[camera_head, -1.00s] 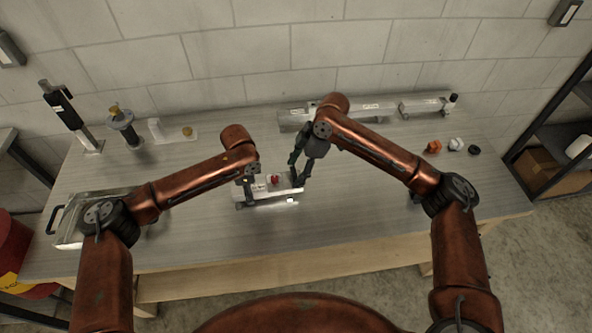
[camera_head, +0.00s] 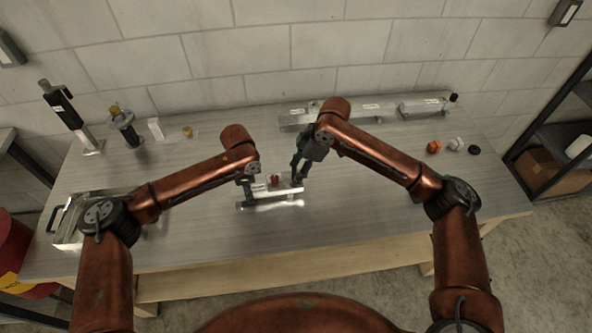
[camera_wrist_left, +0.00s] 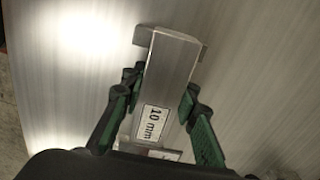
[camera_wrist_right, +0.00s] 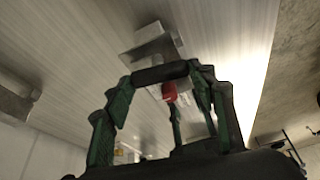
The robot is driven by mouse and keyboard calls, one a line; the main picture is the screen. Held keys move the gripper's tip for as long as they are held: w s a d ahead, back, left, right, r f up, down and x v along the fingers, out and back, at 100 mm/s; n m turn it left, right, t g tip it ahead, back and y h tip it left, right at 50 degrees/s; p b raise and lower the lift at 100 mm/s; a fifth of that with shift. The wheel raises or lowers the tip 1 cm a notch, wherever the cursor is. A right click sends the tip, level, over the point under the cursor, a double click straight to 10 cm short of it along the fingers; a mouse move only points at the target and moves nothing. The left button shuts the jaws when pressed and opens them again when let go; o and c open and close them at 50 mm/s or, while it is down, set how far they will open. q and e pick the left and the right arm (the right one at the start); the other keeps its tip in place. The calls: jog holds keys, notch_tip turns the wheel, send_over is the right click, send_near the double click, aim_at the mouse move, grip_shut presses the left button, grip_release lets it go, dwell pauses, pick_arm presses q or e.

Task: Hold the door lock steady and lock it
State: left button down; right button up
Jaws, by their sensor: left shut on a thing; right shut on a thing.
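The door lock is a pale aluminium piece (camera_head: 288,190) with a red part (camera_head: 275,178) on top, near the middle of the table. In the left wrist view its bar (camera_wrist_left: 168,75) carries a "10 mm" label. My left gripper (camera_head: 250,190) is shut on the bar, one finger on each side. My right gripper (camera_head: 299,170) is at the lock's right end. In the right wrist view, a dark crosspiece (camera_wrist_right: 160,74) lies between its fingertips, and the red part (camera_wrist_right: 169,92) shows behind it. The fingers partly hide the lock.
A metal tray (camera_head: 68,235) stands at the table's left. Long aluminium profiles (camera_head: 370,112) lie along the back. Orange (camera_head: 433,147), white (camera_head: 456,145) and black (camera_head: 474,150) small parts lie at the right. The front of the table is clear.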

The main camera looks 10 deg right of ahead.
jog(key=m+t, duration=0.1)
jog(key=m, duration=0.3)
jog(key=shift+s+t, duration=0.15)
jog(key=shift+t, duration=0.25)
jog(key=m, duration=0.2)
jog(key=m+t+h, duration=0.1)
jog(key=m, duration=0.1)
jog(key=shift+a+h, duration=0.15)
jog(key=shift+h, duration=0.15)
jog(key=m+h, duration=0.1)
jog(key=m, duration=0.2)
jog(key=shift+s+a+m+t, duration=0.1)
jog(key=shift+m+t, duration=0.2)
jog(key=shift+m, duration=0.1)
jog(key=shift+m+h, duration=0.7)
jog(key=shift+m, duration=1.3)
jog(key=shift+c, duration=0.2)
jog(key=o, duration=1.2)
